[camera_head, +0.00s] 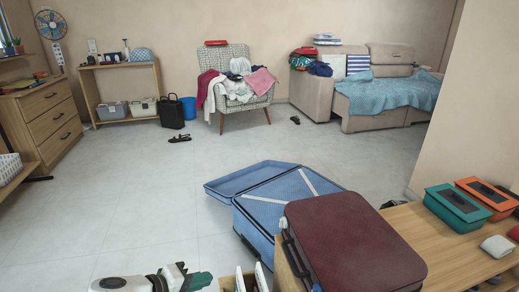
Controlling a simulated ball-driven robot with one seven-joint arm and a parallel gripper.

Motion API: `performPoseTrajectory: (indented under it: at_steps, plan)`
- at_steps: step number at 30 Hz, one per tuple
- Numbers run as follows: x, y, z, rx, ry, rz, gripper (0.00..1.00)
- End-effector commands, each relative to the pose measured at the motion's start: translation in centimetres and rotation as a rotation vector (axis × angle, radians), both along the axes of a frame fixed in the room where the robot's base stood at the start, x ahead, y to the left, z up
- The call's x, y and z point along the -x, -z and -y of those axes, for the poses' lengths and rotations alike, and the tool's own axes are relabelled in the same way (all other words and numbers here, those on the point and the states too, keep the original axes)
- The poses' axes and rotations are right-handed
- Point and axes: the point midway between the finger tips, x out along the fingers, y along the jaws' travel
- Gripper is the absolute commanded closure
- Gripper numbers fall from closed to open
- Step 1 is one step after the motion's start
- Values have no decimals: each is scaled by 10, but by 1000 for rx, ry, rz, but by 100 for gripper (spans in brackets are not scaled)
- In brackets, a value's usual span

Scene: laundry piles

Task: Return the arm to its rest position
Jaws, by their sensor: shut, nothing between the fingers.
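My arm (125,284) shows at the bottom edge, with a white link and dark parts.
An open blue suitcase (265,200) lies on the floor ahead. An armchair (238,65) with clothes and a sofa (318,92) stand at the back. The left floor (130,195) is clear.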

Motion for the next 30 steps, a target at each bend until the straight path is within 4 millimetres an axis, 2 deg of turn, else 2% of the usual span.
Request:
performPoseTrajectory:
  at_steps: [2, 11, 20, 23, 26, 30]
  plan:
    - [0, 0, 0, 0, 0, 0, 100]
    - [11, 35, 24, -61, 28, -81, 100]
    - [34, 85, 69, -174, 87, -205, 100]
    - [48, 106, 92, -234, 120, -259, 100]
    - [67, 129, 124, -316, 169, -320, 100]
    - [106, 156, 181, -464, 264, -399, 100]
